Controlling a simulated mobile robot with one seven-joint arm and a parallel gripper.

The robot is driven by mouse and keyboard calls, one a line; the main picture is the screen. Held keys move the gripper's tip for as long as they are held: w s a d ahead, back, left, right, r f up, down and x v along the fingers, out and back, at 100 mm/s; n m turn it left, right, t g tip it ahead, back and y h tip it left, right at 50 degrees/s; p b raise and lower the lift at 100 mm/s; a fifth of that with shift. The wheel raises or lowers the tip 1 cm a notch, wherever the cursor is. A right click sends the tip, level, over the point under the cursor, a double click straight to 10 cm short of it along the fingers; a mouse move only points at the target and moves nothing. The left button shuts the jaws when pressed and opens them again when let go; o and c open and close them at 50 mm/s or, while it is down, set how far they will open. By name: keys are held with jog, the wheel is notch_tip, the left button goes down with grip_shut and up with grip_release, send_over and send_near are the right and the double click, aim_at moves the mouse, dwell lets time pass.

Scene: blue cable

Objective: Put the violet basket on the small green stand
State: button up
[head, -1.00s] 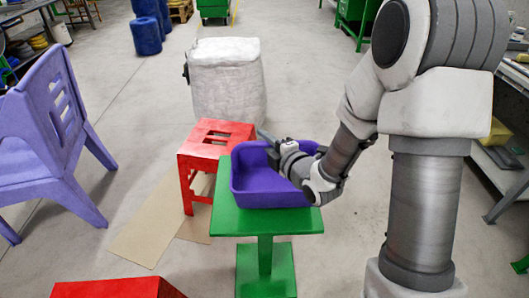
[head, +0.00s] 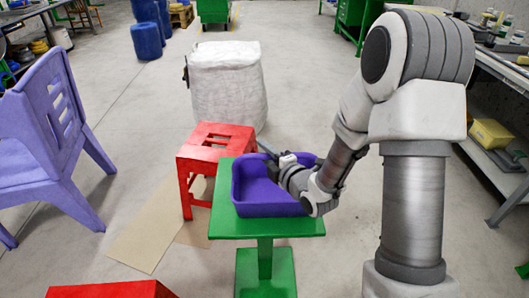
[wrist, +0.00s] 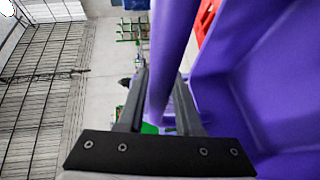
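The violet basket (head: 268,209) sits upright over the top of the small green stand (head: 230,226) in the head view. Its base looks to be on the stand top or very close to it; contact is hard to tell. My gripper (head: 272,168) reaches in from the right to the basket's far rim. In the wrist view, my gripper's fingers (wrist: 160,100) lie on both sides of the violet rim (wrist: 166,60) and look closed on it. The basket's inside (wrist: 260,80) fills the right of that view. My wrist hides part of the basket's right side.
A red stool (head: 215,143) stands just behind and left of the stand. A white sack (head: 228,85) is farther back. A violet chair (head: 45,140) is at left, and another red top (head: 110,290) is at the lower left edge. A workbench (head: 500,75) lines the right.

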jog(key=shift+o, duration=1)
jog(key=shift+r, duration=0.1)
